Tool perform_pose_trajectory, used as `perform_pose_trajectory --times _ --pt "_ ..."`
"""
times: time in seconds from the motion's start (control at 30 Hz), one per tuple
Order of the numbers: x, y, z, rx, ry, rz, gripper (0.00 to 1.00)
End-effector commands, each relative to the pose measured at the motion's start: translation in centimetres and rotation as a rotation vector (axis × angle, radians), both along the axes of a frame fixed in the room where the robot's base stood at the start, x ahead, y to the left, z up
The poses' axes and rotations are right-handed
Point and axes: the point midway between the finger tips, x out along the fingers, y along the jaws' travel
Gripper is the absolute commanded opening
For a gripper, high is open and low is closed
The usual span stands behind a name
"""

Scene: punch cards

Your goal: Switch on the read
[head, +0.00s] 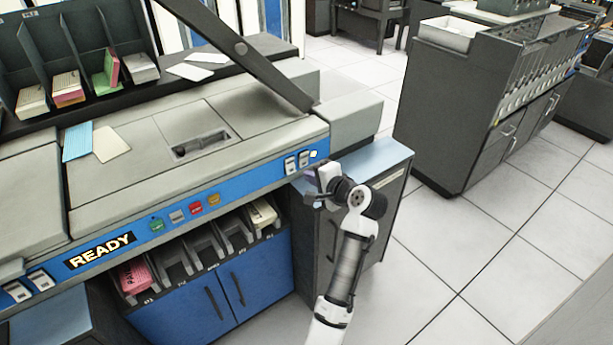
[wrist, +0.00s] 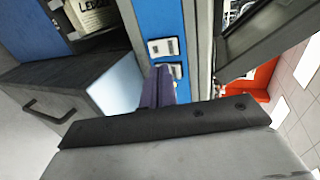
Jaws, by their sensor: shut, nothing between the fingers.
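Two white rocker switches sit at the right end of the machine's blue front strip: a left one (head: 290,165) and a right one (head: 304,159). In the wrist view they show as an upper switch (wrist: 163,48) and a lower switch (wrist: 173,71). Their labels are too small to read, so I cannot tell which is the read switch. My gripper (head: 310,176) is shut and empty, just below and in front of this pair. In the wrist view its purple fingers (wrist: 157,88) end beside the lower switch and partly cover it. I cannot tell whether they touch it.
Another switch pair (head: 28,286) sits at the strip's left end, beside the lit READY sign (head: 100,251). Several coloured buttons (head: 184,213) lie between. A grey cabinet (head: 380,170) stands beneath my gripper. Open tiled floor (head: 450,240) lies to the right.

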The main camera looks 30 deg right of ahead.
Motion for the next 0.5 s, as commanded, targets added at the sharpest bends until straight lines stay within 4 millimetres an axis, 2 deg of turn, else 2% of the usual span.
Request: perform_pose_trajectory --times 0.1,0.2,0.33,0.5 --pt "-2.5 -0.3 0.8 -0.002 0.0 0.0 0.0" --pt "-4.2 -0.6 1.6 -0.001 0.0 0.0 0.0" --pt "-5.7 -0.8 2.4 0.0 0.001 0.002 0.0" --pt "-6.6 -0.9 2.8 0.002 0.002 0.002 0.0"
